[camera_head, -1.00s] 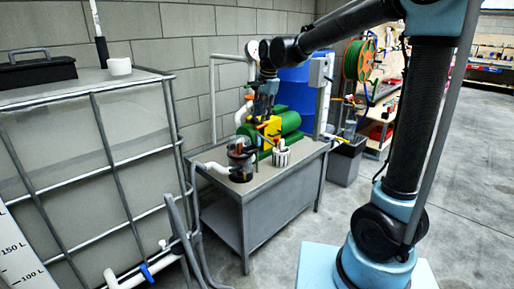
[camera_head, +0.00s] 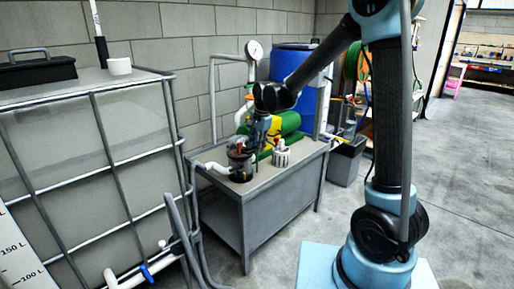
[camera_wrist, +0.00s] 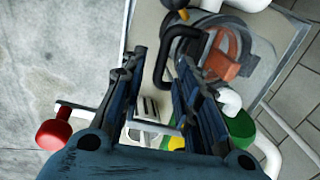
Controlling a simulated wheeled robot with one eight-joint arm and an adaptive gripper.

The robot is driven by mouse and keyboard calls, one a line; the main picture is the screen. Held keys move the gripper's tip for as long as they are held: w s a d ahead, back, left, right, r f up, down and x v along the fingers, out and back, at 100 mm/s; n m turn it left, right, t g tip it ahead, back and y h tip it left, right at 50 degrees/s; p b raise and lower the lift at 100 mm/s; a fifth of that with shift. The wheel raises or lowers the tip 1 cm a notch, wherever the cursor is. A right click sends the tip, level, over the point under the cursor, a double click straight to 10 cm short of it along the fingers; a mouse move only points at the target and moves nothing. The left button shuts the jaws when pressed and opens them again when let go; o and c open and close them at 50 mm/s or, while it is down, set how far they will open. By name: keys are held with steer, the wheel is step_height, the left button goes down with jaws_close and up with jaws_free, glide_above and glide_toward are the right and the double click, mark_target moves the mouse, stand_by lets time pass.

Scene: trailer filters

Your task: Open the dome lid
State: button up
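The dome lid (camera_wrist: 240,42) is a clear round cover on the pump's strainer housing, with an orange-brown part visible through it and a black bent handle (camera_wrist: 164,62) at its left side in the wrist view. In the head view the dark housing (camera_head: 240,166) stands at the near left of the grey bench. My gripper (camera_wrist: 161,62) is open, with its two dark fingers apart. The handle's end appears between the fingertips in the wrist view; contact cannot be told. In the head view my gripper (camera_head: 253,142) is just above and right of the housing, partly merged with it.
The grey bench (camera_head: 245,208) also holds a green pump (camera_head: 288,122) and a small white cup of items (camera_head: 281,157). A gauge on a pipe (camera_head: 253,50) rises behind. A caged tank (camera_head: 75,140) stands left. Floor to the right is open.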

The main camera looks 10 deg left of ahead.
steer(key=shift+f, duration=0.4)
jaws_close()
steer(key=shift+w+r, duration=0.1)
